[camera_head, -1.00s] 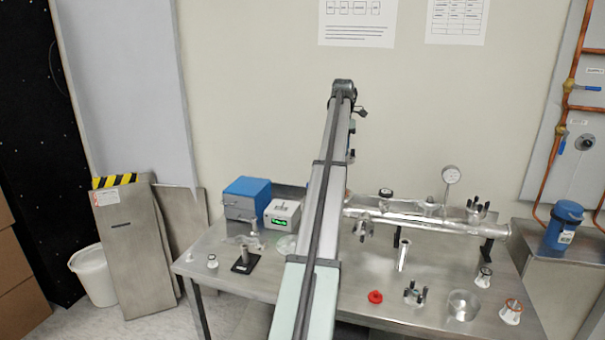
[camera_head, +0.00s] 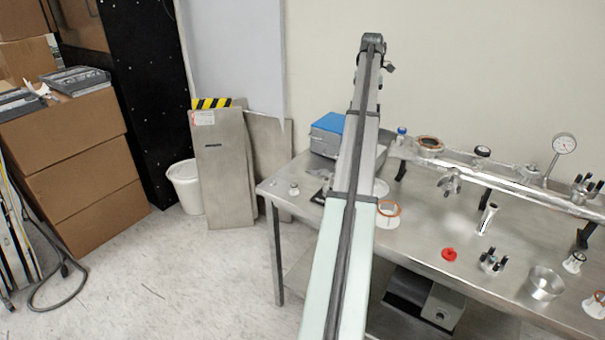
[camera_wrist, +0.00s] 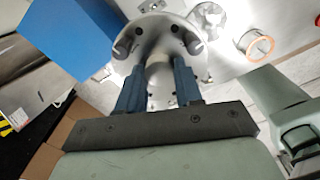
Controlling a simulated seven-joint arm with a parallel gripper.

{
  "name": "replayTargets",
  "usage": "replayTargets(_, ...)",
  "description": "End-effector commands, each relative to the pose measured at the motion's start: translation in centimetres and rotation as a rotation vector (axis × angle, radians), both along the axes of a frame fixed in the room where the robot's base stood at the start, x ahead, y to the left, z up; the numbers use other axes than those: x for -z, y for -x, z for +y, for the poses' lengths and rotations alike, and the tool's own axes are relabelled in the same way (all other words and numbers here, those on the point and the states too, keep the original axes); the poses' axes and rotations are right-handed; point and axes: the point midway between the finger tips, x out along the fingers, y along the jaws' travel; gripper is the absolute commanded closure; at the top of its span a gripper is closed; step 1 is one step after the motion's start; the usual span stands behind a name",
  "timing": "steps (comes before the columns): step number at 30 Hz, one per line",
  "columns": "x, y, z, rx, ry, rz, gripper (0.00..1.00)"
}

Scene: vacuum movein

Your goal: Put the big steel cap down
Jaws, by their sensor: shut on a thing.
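In the wrist view, my gripper (camera_wrist: 158,85) has its two blue fingers shut on the stem of the big steel cap (camera_wrist: 155,32). The cap is a round steel disc with dark knobs near its rim, beyond the fingertips. Its lower part is partly hidden by the fingers and gripper body. I cannot tell from this view whether the cap touches the surface behind it. In the head view my long arm hides the gripper and the cap.
The steel table (camera_head: 425,285) holds a blue box (camera_head: 327,133), an orange-ringed fitting (camera_head: 388,222), a red part (camera_head: 449,254), a black-knobbed clamp (camera_head: 492,262), a steel cup (camera_head: 545,285) and an upright tube (camera_head: 487,217). A long pipe with a gauge (camera_head: 564,143) runs along the back.

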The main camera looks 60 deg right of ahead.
Motion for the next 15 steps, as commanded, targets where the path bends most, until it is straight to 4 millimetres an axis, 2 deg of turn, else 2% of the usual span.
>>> replayTargets(1, 0.6, -1.6, 1.0, -0.021, 0.000, 0.000, 0.99)
replayTargets(6, 3.1, -6.3, 3.9, -0.081, 0.001, 0.000, 0.99)
replayTargets(15, 7.6, -13.3, 9.5, -0.173, 0.000, 0.000, 0.99)
